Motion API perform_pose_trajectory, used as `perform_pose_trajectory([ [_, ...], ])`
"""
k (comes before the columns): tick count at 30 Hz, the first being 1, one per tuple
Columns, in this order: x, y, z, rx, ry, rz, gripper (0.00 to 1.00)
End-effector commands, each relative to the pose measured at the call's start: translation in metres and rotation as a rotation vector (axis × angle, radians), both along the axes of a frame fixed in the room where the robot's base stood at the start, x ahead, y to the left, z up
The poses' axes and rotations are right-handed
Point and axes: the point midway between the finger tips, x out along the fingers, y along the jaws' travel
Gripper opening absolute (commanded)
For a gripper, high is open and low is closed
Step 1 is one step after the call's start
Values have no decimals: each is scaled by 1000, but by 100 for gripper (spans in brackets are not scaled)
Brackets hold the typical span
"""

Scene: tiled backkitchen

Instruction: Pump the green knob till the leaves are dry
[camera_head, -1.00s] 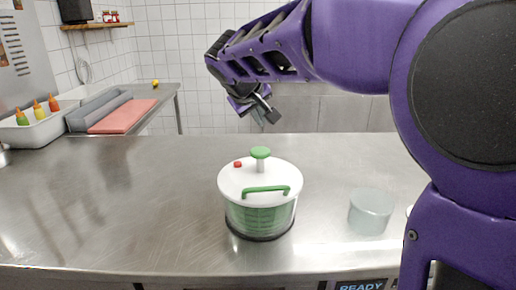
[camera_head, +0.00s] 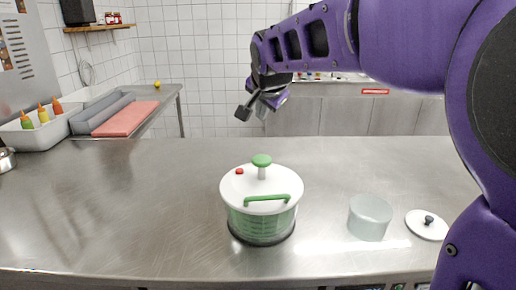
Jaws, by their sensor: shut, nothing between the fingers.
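A salad spinner (camera_head: 262,222) with a see-through green-tinted bowl and white lid stands upright on the steel counter. Its green knob (camera_head: 261,160) stands up on a pale stem at the lid's centre. A green handle (camera_head: 267,198) lies across the lid's front, and a small red button (camera_head: 239,171) sits at its left. The leaves cannot be made out inside the bowl. My gripper (camera_head: 254,109) is above and behind the spinner, apart from the knob. It is shut and empty, its fingers pointing down and left.
A frosted container (camera_head: 370,218) and a white lid with a dark knob (camera_head: 427,224) stand right of the spinner. At the left are a white bin with sauce bottles (camera_head: 40,127), a grey tray (camera_head: 102,113) and a red board (camera_head: 126,118). The counter left of the spinner is clear.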

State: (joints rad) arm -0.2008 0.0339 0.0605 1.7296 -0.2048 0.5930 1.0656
Motion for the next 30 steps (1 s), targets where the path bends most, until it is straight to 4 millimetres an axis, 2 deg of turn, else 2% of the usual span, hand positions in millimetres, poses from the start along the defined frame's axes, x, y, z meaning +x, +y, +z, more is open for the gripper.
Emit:
perform_pose_trajectory([
  [14,0,0,-7,0,1,-1,0],
  [20,0,-1,-27,-1,3,-1,0],
  [30,0,0,-77,-2,1,0,0],
])
